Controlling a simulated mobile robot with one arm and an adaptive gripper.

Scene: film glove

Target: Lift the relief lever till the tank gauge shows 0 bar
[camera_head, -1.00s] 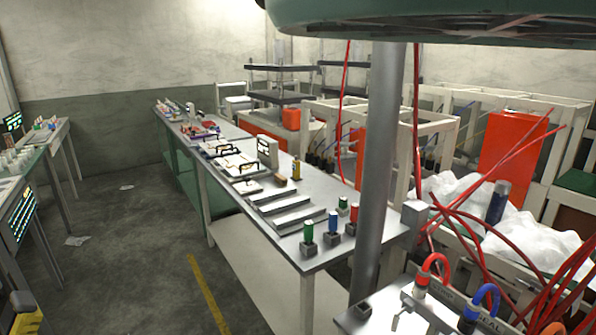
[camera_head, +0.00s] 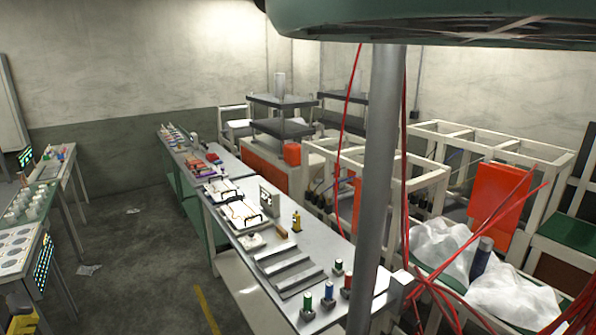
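I cannot pick out the relief lever or the tank gauge with certainty. A small white upright box (camera_head: 265,197) with a dark marking stands on the long bench (camera_head: 345,255); I cannot tell if it is a gauge, and no reading is legible. A small yellow upright piece (camera_head: 296,221) stands to its right. Near the bench's close end stand a green-capped piece (camera_head: 307,301), a blue-capped piece (camera_head: 329,291) and a red-capped piece (camera_head: 348,283). My gripper is not identifiable in view. My own column hides part of the scene right of centre.
White frames (camera_head: 495,147), red hoses (camera_head: 490,215) and crumpled white sheeting (camera_head: 515,295) crowd the right. A side table (camera_head: 62,186) stands at the left. The concrete floor (camera_head: 135,255) between the tables is mostly clear. A yellow-and-black object (camera_head: 20,315) shows at lower left.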

